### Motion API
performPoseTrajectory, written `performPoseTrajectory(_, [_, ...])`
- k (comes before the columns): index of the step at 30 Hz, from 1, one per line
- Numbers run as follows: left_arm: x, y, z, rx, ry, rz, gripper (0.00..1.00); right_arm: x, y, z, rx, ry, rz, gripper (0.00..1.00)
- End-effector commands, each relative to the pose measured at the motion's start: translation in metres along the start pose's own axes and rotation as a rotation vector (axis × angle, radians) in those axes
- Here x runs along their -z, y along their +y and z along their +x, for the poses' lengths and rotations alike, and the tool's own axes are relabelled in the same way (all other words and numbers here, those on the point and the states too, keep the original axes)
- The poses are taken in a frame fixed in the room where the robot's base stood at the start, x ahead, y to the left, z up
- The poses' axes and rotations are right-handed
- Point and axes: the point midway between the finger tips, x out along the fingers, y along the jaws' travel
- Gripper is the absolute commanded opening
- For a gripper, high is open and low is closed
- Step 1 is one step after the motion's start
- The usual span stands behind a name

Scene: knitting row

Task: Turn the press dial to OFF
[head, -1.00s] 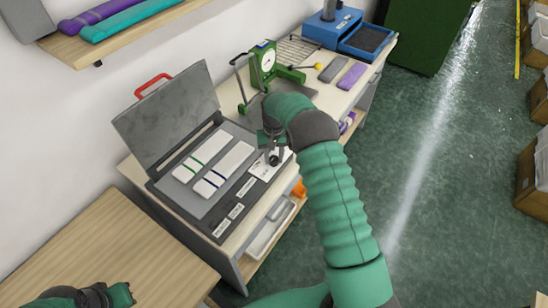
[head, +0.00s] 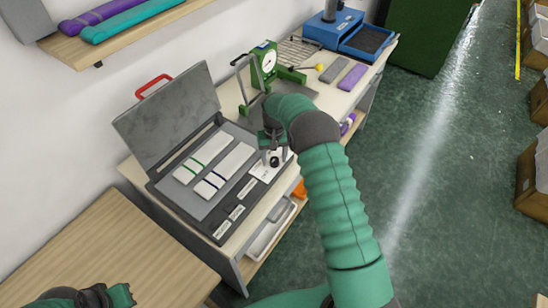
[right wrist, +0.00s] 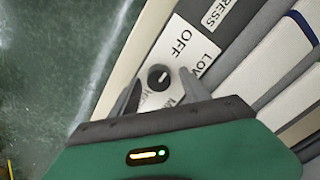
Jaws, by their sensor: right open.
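The heat press stands open, its grey lid (head: 168,112) tilted up with a red handle. On its front panel is a white dial label (right wrist: 166,46), reading OFF, LOW and partly hidden words. The black press dial (right wrist: 158,77) has a short white mark; I cannot tell exactly which word it points at. The dial also shows in the head view (head: 274,161). My right gripper (right wrist: 160,74) is open, its fingers apart on either side of the dial in the wrist view; contact is unclear. My left gripper (head: 122,295) is at the lower left, away from the press.
White strips (head: 203,160) with green and blue lines lie on the press bed. A bare wooden table (head: 105,245) is at the lower left.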

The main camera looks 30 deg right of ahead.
Motion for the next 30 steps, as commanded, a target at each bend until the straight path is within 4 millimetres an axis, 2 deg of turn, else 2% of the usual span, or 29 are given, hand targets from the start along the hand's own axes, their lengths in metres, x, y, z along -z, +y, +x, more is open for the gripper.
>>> performPoseTrajectory(5, [0.0, 0.0, 0.001, 0.0, 0.0, 0.0, 0.0, 0.0, 0.001, -0.004, 0.0, 0.0, 0.001, 0.54])
performPoseTrajectory(8, [-0.001, 0.0, 0.004, 0.0, 0.0, 0.0, 0.0, 0.001, 0.0, -0.018, 0.0, 0.003, 0.001, 0.54])
performPoseTrajectory(21, [-0.003, 0.0, 0.013, 0.0, 0.0, 0.0, 0.0, 0.003, 0.0, -0.139, 0.0, 0.003, 0.0, 0.54])
performPoseTrajectory(25, [-0.003, 0.0, 0.013, 0.0, 0.0, 0.0, 0.0, 0.003, 0.0, -0.159, 0.0, 0.0, 0.0, 0.54])
performPoseTrajectory(30, [-0.003, 0.0, 0.013, 0.0, 0.0, 0.0, 0.0, 0.003, 0.0, -0.167, 0.0, -0.002, 0.0, 0.54])
